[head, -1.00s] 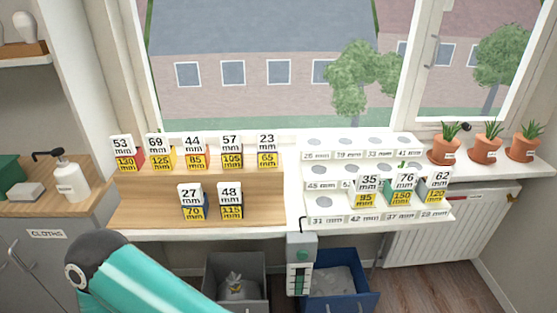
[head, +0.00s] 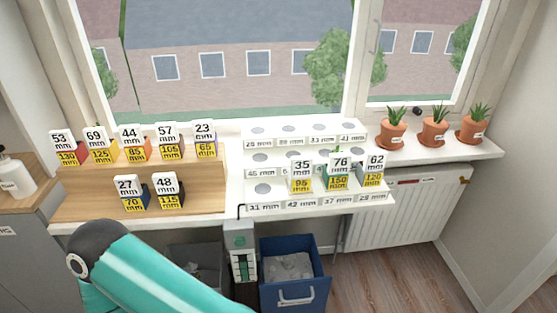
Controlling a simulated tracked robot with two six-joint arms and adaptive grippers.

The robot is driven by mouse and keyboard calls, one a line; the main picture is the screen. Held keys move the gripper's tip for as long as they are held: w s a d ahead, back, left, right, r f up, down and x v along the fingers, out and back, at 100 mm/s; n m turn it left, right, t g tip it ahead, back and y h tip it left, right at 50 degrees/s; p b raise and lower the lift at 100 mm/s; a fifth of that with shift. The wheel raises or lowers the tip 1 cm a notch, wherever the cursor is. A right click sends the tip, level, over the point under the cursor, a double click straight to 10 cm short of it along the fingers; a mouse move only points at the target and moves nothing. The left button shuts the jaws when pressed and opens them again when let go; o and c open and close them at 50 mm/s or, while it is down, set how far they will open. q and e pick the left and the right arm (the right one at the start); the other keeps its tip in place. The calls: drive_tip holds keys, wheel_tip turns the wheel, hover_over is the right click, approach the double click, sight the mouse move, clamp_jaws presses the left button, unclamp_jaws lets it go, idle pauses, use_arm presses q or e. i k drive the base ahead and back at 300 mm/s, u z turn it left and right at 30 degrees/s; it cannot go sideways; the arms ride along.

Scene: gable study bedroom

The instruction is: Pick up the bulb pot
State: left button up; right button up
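Three terracotta pots with green spiky plants stand on the right of the windowsill: the left pot (head: 390,136), the middle pot (head: 432,134) and the right pot (head: 471,132). Each has a small label too small to read. Several small coloured pots with mm cards, such as the 48 mm one (head: 168,201), stand on the wooden stepped stand (head: 90,208). Three more, marked 35, 76 and 62, stand on the white stepped rack (head: 235,178). I cannot tell which is the bulb pot. My teal arm crosses the lower left, but neither gripper is in view.
A blue bin (head: 293,285) with pale contents and a grey bin (head: 196,270) stand below the sill. A gauge-like device (head: 241,255) hangs at the sill's front edge. A radiator (head: 405,210) is below the right sill. The wooden floor at lower right is clear.

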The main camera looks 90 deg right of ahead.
sight(369, 172)
drive_tip(key=k, duration=1.9)
drive_tip(key=u, duration=1.65)
drive_tip(key=i, duration=0.1)
drive_tip(key=z, duration=3.3)
drive_tip(key=i, duration=0.8)
